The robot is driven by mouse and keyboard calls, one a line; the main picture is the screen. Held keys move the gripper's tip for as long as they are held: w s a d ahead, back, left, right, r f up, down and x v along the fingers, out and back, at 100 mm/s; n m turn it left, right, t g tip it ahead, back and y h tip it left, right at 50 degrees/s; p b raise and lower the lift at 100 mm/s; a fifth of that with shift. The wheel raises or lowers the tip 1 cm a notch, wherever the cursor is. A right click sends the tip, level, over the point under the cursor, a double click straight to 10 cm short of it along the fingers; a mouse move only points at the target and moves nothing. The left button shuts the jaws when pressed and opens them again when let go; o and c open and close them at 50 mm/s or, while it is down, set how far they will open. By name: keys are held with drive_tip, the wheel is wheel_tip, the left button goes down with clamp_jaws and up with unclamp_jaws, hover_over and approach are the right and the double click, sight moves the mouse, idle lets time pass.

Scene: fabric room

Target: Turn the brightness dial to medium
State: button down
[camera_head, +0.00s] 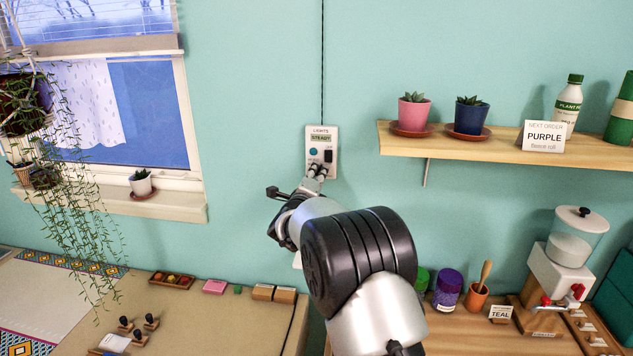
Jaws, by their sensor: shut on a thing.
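A white lights panel (333,150) is fixed upright on the teal wall, below a dark cord. Its top is marked LIGHTS, and a small display (320,138) reads STEADY. A round teal button or knob (313,152) is at its left, and a dark switch (328,156) is at its right. My gripper (317,171) reaches up to the lower part of the panel. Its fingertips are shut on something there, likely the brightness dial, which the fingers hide. I cannot read the dial's setting.
A wooden shelf (470,145) right of the panel holds two potted succulents, an order card (542,136) and bottles. Below, a counter carries a purple jar (447,289), a small pot and a dispenser (563,262). A window with hanging plants is at left. The wall around the panel is clear.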

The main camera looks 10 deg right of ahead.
drive_tip(key=n+b, duration=0.1)
drive_tip(key=n, duration=0.4)
drive_tip(key=shift+f+t, duration=0.1)
drive_tip(key=shift+t, duration=0.2)
drive_tip(key=n, duration=0.5)
drive_tip(key=n+y, duration=0.1)
drive_tip(key=n, duration=0.3)
drive_tip(key=shift+d+n+t, duration=0.1)
drive_tip(key=shift+n+t, duration=0.2)
drive_tip(key=shift+n, duration=0.1)
drive_tip(key=shift+n+y+p, duration=0.3)
drive_tip(key=shift+n+p, duration=0.15)
drive_tip(key=shift+n, duration=1.85)
drive_tip(key=c, duration=1.3)
unclamp_jaws()
drive_tip(key=shift+c, duration=0.2)
